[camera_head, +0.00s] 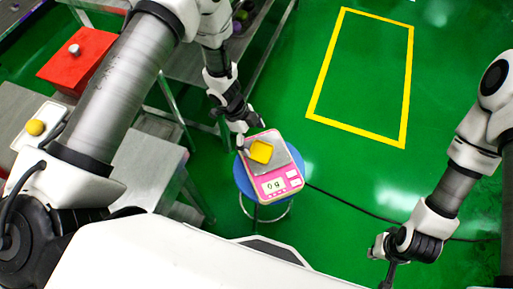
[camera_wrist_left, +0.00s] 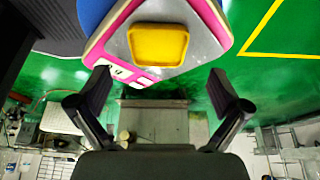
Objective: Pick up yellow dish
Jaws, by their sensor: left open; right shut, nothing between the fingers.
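The yellow dish (camera_head: 261,152) is a small square dish lying on the grey plate of a pink scale (camera_head: 283,185). It also shows near the top middle of the left wrist view (camera_wrist_left: 158,45). My left gripper (camera_head: 250,131) is just beyond the dish in the head view, close to the scale. In the left wrist view (camera_wrist_left: 160,90) its two fingers are spread wide and empty, with the dish ahead between their lines and apart from them. My right gripper (camera_head: 388,262) is at the lower right of the head view, shut and empty, away from the scale.
The scale stands on a blue round stool (camera_head: 242,180). A red box (camera_head: 78,60) and a white tray (camera_head: 42,122) with a yellow round item (camera_head: 36,127) are at the left. Metal tables stand left of the stool. The green floor at right is open, with a yellow outline (camera_head: 322,70) and a black cable.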

